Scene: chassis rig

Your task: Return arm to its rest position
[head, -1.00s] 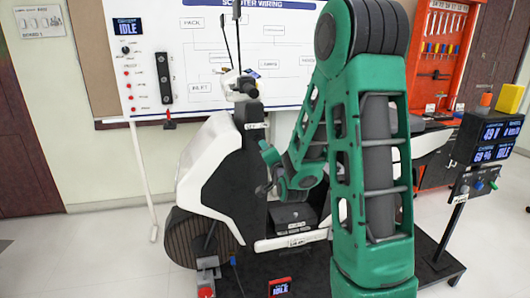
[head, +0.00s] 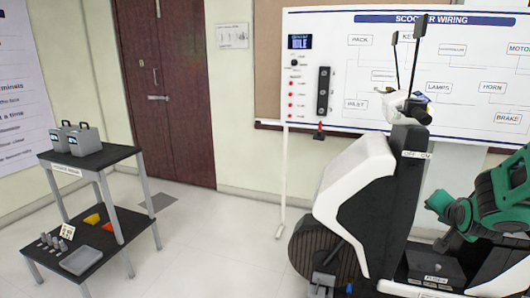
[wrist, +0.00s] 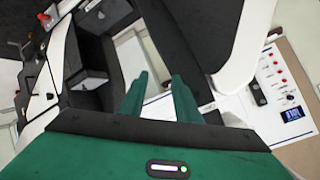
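My green gripper (head: 438,222) is at the right of the head view, in front of the black and white scooter chassis (head: 357,178). Its two fingers stand apart there. In the wrist view the gripper (wrist: 160,88) shows two green fingers with a clear gap between them and nothing held. The black frame of the scooter lies beyond the fingertips. My arm is bent, and much of it is cut off by the right edge of the head view.
A two-tier black table (head: 110,158) with grey cases (head: 83,138) on top stands at the left. The floor (head: 215,235) between table and scooter is clear.

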